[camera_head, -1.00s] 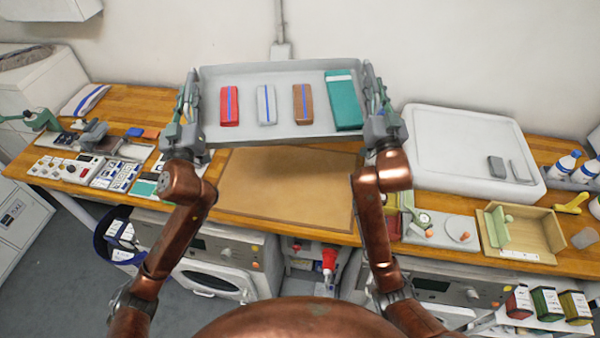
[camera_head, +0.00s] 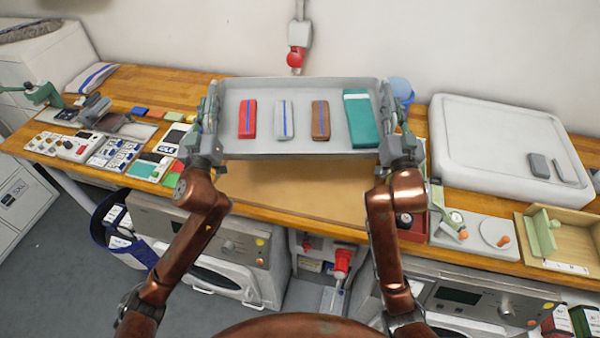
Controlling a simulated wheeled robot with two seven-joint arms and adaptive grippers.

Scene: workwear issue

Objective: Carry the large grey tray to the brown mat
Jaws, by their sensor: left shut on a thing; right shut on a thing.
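The large grey tray (camera_head: 300,150) is held between my two grippers, above the worktop. It carries a red folded item (camera_head: 247,120), a grey one (camera_head: 286,121), a brown one (camera_head: 320,120) and a larger teal one (camera_head: 361,119). My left gripper (camera_head: 209,130) is shut on the tray's left end, and my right gripper (camera_head: 389,125) is shut on its right end. The brown mat (camera_head: 285,195) lies on the wooden bench, below and in front of the tray in the picture. The tray hides the mat's far part. Whether they touch I cannot tell, but the tray looks raised.
A white lidded bin or tray (camera_head: 500,140) stands at the right, with two small grey items on it. Boxes and devices (camera_head: 75,145) crowd the bench's left. A small wooden box (camera_head: 560,240) stands at the right front. A red plug (camera_head: 297,57) is on the wall behind.

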